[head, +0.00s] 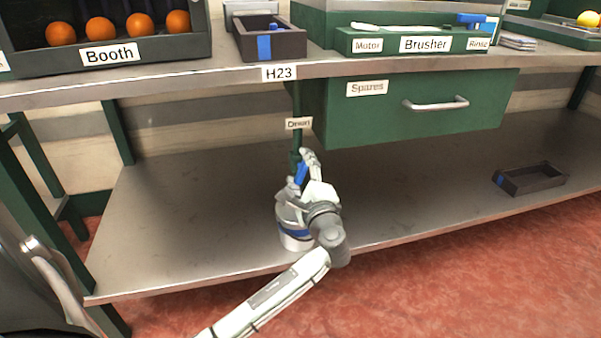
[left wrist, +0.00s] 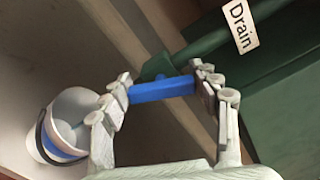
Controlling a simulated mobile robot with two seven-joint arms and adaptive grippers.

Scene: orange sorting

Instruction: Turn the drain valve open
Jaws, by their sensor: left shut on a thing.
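The drain valve's blue handle (head: 301,173) is on the dark green pipe (head: 297,105) that runs down under the bench, below the white Drain label (head: 299,124). In the left wrist view the blue handle (left wrist: 165,90) lies crosswise between my fingers, and the green pipe (left wrist: 200,55) is just behind it. My left gripper (head: 305,165) is shut on the handle, one finger at each end. In the head view the gripper hides part of the valve. My right gripper is in neither view.
A white bucket with a blue band (head: 296,242) stands on the lower shelf (head: 200,215) under the valve, partly hidden by my arm. The Spares drawer (head: 390,125) is shut, right of the pipe. A dark tray (head: 530,180) lies at the shelf's right.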

